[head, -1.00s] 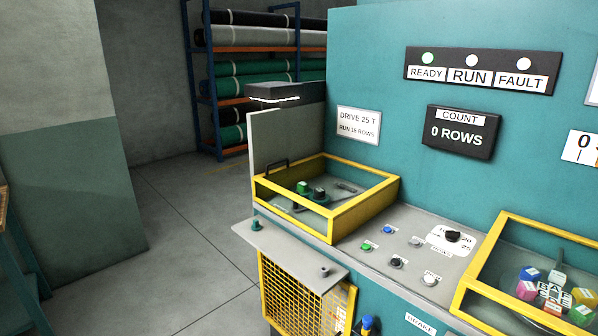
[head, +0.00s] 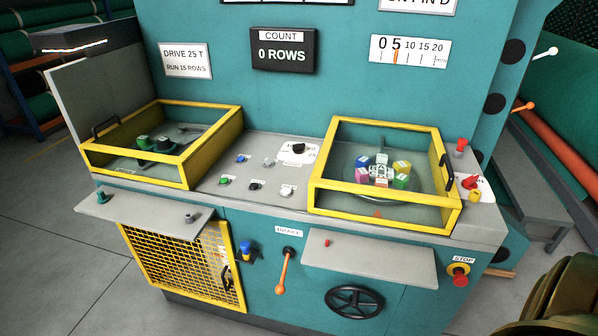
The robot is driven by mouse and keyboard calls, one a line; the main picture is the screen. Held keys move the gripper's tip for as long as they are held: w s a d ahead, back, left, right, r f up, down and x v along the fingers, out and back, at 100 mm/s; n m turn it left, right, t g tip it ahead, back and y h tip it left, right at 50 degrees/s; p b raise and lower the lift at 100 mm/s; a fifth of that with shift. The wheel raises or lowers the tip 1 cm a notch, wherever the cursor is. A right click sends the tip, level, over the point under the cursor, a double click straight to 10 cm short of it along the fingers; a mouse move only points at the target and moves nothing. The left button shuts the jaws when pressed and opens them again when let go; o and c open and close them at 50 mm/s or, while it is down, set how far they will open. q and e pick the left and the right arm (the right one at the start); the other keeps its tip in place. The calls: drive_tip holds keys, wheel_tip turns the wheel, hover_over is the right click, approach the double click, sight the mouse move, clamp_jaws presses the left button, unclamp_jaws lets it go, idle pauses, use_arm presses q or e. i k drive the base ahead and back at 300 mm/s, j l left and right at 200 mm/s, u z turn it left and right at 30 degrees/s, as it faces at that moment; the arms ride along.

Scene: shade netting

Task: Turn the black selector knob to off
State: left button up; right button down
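The black selector knob (head: 299,148) sits on a white label plate on the grey control panel (head: 230,192), between the two yellow-framed boxes. Its plate carries small print that I cannot read, and the knob's pointing direction is too small to tell. Neither of my grippers is in view, and nothing touches the knob.
Blue, green, black and white buttons sit close by the knob. Yellow-framed boxes stand to the left (head: 192,170) and right (head: 328,196). Below are a grey shelf (head: 370,258), an orange-handled lever (head: 282,275), a black handwheel (head: 354,302) and a red stop button (head: 459,277).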

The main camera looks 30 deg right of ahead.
sight(298, 148)
drive_tip(key=z, duration=1.4)
drive_tip(key=i+j+z, duration=0.1)
drive_tip(key=j+z, duration=0.15)
drive_tip(key=z, duration=0.25)
drive_tip(key=j+z, duration=0.3)
drive_tip(key=z, duration=0.2)
drive_tip(key=j+z, duration=0.35)
drive_tip(key=z, duration=0.15)
drive_tip(key=i, duration=0.05)
